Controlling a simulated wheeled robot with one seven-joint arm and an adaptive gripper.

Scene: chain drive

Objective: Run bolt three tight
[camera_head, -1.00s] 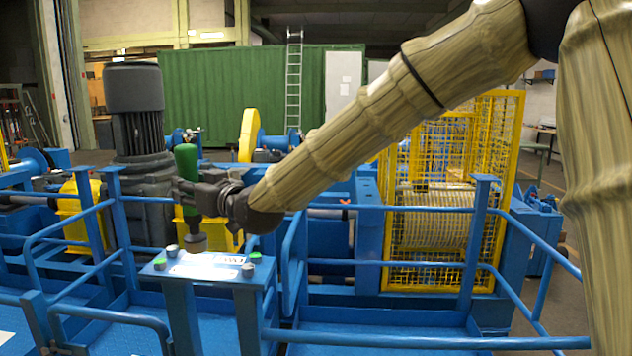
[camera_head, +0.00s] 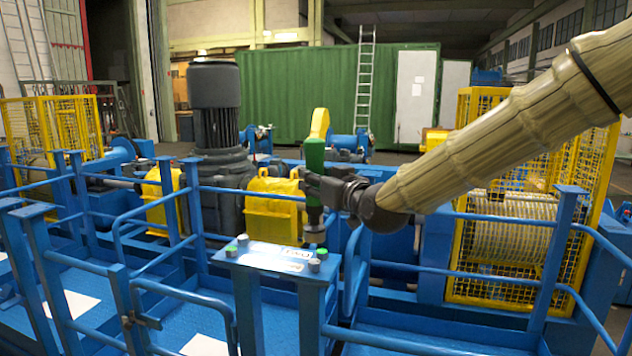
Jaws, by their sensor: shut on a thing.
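My gripper (camera_head: 322,188) is shut on an upright tool with a green handle (camera_head: 314,156). The tool's dark lower body (camera_head: 313,215) points down and ends in a wide grey tip (camera_head: 314,236) by the right end of the blue panel (camera_head: 255,263). Small bolt heads stand on the panel. At the right are a rear head (camera_head: 322,253) and a nearer grey head (camera_head: 314,265). The tip appears just above the right rear head; I cannot tell whether they touch. No bolt numbers are readable.
Blue railings (camera_head: 455,267) surround the panel. Behind it stand yellow housings (camera_head: 275,205) and a dark motor (camera_head: 215,110). A yellow mesh cage (camera_head: 510,225) stands at the right. A green container (camera_head: 300,85) is at the back.

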